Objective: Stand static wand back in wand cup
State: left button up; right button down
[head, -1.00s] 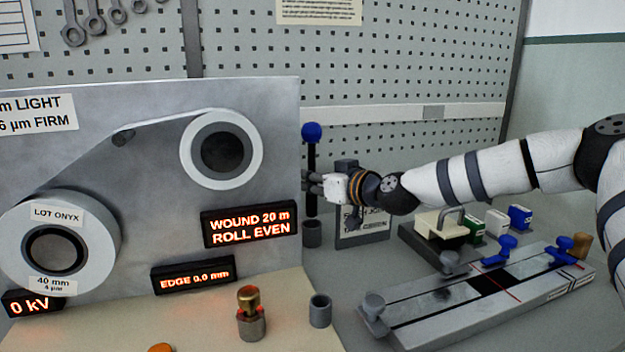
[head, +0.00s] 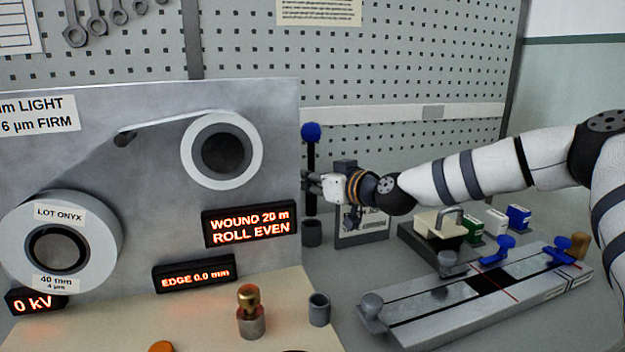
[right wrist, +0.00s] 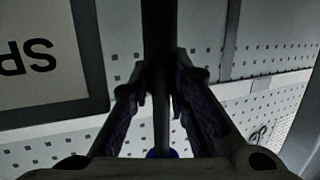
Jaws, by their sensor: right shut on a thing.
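The static wand is a black rod with a blue ball on top (head: 311,131). It stands upright in the head view, right of the winder panel. My right gripper (head: 308,183) is shut on its shaft, and the dark rod also runs between the fingers in the right wrist view (right wrist: 160,35). A dark grey cup (head: 312,235) stands directly below the wand in the head view. The wand's lower end looks close to the cup's rim; I cannot tell whether it is just above or at the opening. My left gripper is not in view.
The winder panel (head: 150,110) rises close left of the wand. A small sign stand (head: 362,228) is behind and right of the cup. A second grey cup (head: 319,310) and a brass-topped piece (head: 250,312) stand nearer. A slide rail fixture (head: 450,308) lies at right.

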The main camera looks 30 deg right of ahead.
jog(key=shift+f, duration=0.1)
jog(key=shift+f, duration=0.35)
jog(key=shift+f, duration=0.1)
dwell(0.4)
jog(key=shift+f, duration=0.15)
jog(key=shift+s, duration=0.1)
dwell(0.4)
jog(key=shift+d, duration=0.2)
dwell(1.0)
